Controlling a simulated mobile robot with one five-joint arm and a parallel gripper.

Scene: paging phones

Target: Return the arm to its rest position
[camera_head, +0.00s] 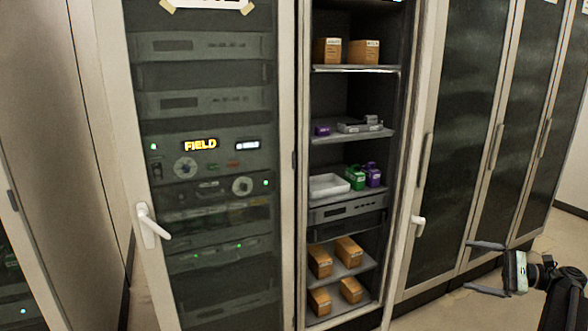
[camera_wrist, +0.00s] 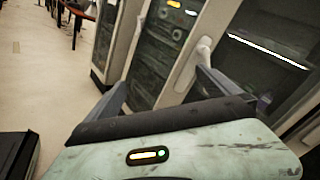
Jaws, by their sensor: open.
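My gripper (camera_head: 487,268) is at the lower right of the head view, in front of the closed cabinets on the right. Its two fingers are spread apart with nothing between them. In the wrist view the two fingers of my gripper (camera_wrist: 160,92) stand apart at the left and right, and cabinet fronts show beyond them. The gripper is clear of the shelves and touches nothing that I can see.
The open shelf cabinet (camera_head: 303,200) holds brown boxes (camera_head: 347,251), a white tray (camera_head: 328,185), and green (camera_head: 355,177) and purple (camera_head: 373,175) items. A glass-doored cabinet with a white handle (camera_head: 150,226) stands to its left. Floor (camera_wrist: 40,90) is open at left in the wrist view.

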